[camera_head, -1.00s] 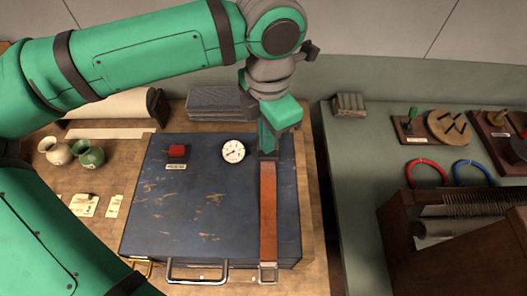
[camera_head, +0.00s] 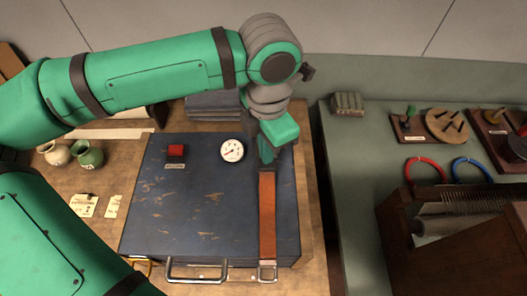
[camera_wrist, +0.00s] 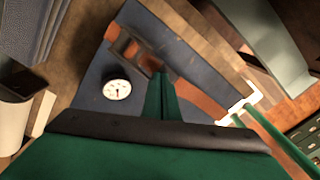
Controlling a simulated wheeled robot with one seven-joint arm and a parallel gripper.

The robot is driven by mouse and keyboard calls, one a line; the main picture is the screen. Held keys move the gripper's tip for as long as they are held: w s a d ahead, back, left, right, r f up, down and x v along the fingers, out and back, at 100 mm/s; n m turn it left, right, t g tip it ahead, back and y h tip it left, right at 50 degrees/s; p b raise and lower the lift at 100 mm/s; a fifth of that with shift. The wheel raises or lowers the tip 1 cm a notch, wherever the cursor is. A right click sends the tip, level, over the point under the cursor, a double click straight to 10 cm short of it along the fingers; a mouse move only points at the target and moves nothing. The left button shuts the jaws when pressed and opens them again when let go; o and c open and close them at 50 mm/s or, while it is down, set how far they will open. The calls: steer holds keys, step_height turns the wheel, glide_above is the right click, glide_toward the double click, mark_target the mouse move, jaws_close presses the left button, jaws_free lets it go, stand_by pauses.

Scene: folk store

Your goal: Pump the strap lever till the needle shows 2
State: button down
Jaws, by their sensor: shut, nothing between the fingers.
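A brown strap (camera_head: 267,220) runs front to back over the right side of a worn blue case (camera_head: 205,215). In the wrist view a dark buckle-like lever piece (camera_wrist: 136,52) sits at the strap's far end; my gripper mostly hides it in the head view. A round white gauge (camera_head: 232,150) lies on the case left of the strap and also shows in the wrist view (camera_wrist: 117,89). Its needle is visible, but its reading is too small to tell. My gripper (camera_head: 266,160) is shut and empty, pointing down at the strap's far end. I cannot tell whether it touches the lever.
Two small jars (camera_head: 88,154) stand left. A green counter (camera_head: 360,190) with coloured rings and a wooden rack is right.

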steer(key=shift+f, duration=0.45)
steer(key=shift+r, duration=0.1)
step_height(320, 180, up, 9)
stand_by(0.5)
stand_by(0.8)
